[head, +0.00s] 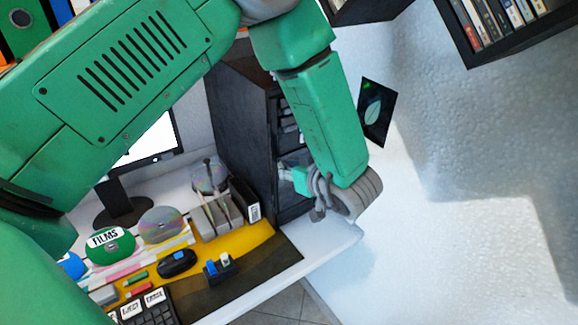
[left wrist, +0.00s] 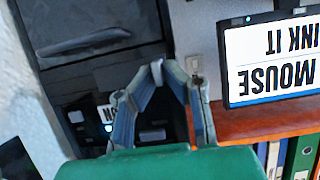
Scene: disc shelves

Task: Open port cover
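My left gripper (head: 300,180) comes down from the upper middle of the head view, in front of the black tower unit (head: 237,120). In the left wrist view, the two blue-grey fingers of my left gripper (left wrist: 157,72) lean together and their tips meet. I see nothing held between them. A dark grey flap-like face with a lighter bar (left wrist: 85,42) is at the upper left. I cannot tell which part is the port cover. My right gripper is not in view.
A desk carries a monitor (head: 150,145), a grey divided holder (head: 215,215), a disc spindle (head: 210,175), a green FILMS disc (head: 110,243) and a keyboard (head: 150,308). A black plate (head: 376,112) hangs on the white wall. A disc shelf (head: 500,30) is at upper right.

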